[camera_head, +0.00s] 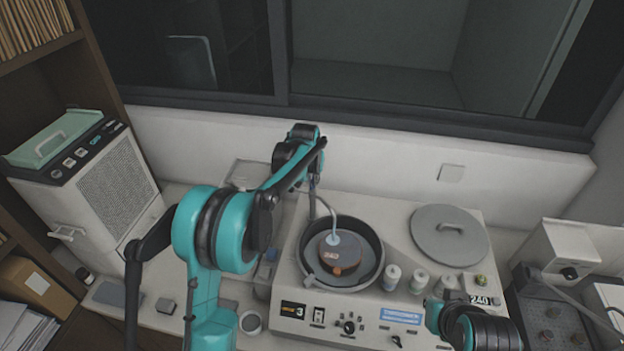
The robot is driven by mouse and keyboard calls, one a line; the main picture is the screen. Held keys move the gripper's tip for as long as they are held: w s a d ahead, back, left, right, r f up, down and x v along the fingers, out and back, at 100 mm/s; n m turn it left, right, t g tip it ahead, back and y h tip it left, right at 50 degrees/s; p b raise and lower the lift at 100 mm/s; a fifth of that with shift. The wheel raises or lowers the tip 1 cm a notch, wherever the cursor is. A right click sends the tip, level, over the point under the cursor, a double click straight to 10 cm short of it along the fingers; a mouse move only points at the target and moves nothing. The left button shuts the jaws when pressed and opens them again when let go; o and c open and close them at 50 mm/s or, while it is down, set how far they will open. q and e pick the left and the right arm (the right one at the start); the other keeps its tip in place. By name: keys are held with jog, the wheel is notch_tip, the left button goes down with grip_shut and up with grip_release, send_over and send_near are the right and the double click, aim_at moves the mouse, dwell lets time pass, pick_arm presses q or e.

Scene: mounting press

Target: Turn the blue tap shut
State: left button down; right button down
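I cannot make out a blue tap for certain; the spot under my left gripper is small and partly covered by my arm. My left gripper (313,187) points down at the back left rim of the round black bowl (372,240), beside a pale curved spout (327,207). Its fingers are thin and dark here, and I cannot tell whether they are apart or closed on something. The spout ends over a dark round piece (341,252) in the bowl. My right arm shows at the bottom right; its gripper does not show.
The white press housing (425,290) carries knobs, a switch and a label. Several small bottles (392,277) stand right of the bowl, near a round grey lid (449,233). A small cup (250,322) stands front left. A wall with a window is behind.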

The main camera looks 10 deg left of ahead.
dwell(0.3)
pick_arm(q)
jog(key=m, duration=0.1)
jog(key=m+h+b, duration=0.1)
jog(key=m+b, duration=0.1)
jog(key=shift+a+m, duration=0.25)
jog(key=shift+m, duration=0.15)
jog(key=m+h+b, duration=0.1)
jog(key=m, duration=0.1)
jog(key=shift+w+a+m+g+h, duration=0.1)
jog(key=shift+m+g+h, duration=0.2)
jog(key=shift+m, duration=0.1)
jog(key=m, duration=0.2)
jog(key=shift+w+a+m+g+h+b, duration=0.1)
jog(key=shift+m+g+h+b, duration=0.2)
jog(key=shift+m+h, duration=0.1)
jog(key=m, duration=0.2)
jog(key=m+g, duration=0.1)
jog(key=m, duration=0.1)
jog(key=shift+w+a+r+h, duration=0.1)
jog(key=shift+w+h, duration=0.1)
jog(key=shift+h, duration=0.2)
jog(key=shift+w+m+g+p, duration=0.15)
jog(key=shift+m+g+p, duration=0.75)
jog(key=shift+m, duration=1.3)
jog(key=c, duration=1.6)
grip_release()
